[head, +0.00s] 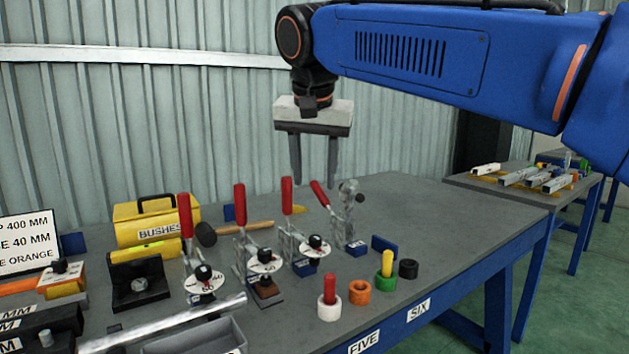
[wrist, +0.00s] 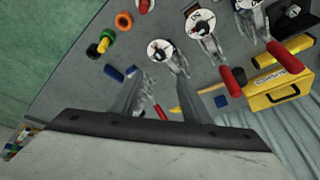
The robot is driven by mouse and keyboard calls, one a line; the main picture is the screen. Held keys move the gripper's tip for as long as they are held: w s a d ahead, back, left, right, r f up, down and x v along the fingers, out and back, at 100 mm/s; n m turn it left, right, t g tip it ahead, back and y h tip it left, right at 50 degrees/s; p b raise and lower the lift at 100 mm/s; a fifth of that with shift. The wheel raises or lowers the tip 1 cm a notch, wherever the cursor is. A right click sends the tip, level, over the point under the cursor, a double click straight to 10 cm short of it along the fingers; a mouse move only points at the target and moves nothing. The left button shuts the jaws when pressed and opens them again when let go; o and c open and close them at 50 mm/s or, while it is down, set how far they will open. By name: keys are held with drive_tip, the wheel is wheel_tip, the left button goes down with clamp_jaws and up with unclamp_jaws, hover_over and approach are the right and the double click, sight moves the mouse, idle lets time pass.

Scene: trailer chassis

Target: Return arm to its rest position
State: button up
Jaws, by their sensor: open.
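My blue arm (head: 420,55) reaches in from the right in the head view. My gripper (head: 314,184) hangs from its end, pointing down over the back of the grey workbench (head: 410,215). Its two fingers are apart with nothing between them. In the head view the fingertips appear just behind the red-handled toggle clamps (head: 290,210). In the wrist view my gripper (wrist: 165,105) shows the two fingers spread above the bench, with clamp parts and a red handle seen beyond them. How high the tips are above the clamps I cannot tell.
A yellow BUSHES toolbox (head: 155,222), a hammer (head: 225,230) and coloured rings, such as the orange ring (head: 360,292), are on the bench. A metal bar (head: 165,324) lies at the front left. A second table (head: 530,182) stands at right. The bench's right part is clear.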

drive_tip(key=shift+d, duration=0.1)
drive_tip(key=s+d+f+n, duration=0.1)
drive_tip(key=s+d+f, duration=0.15)
drive_tip(key=d, duration=0.35)
drive_tip(key=s+d+f, duration=0.1)
drive_tip(key=d+f, duration=0.3)
drive_tip(key=d, duration=0.2)
drive_tip(key=s+d+f, duration=0.5)
drive_tip(key=s+f, duration=0.1)
drive_tip(key=f, duration=0.3)
drive_tip(key=s+d+f+n, duration=0.1)
drive_tip(key=s+d+f, duration=0.5)
drive_tip(key=f, duration=0.3)
drive_tip(key=s+d+f, duration=0.6)
drive_tip(key=s+f, duration=0.1)
drive_tip(key=f, duration=0.2)
drive_tip(key=shift+s+d+f+n, duration=0.15)
drive_tip(key=shift+s+n, duration=0.1)
drive_tip(key=shift+n, duration=0.05)
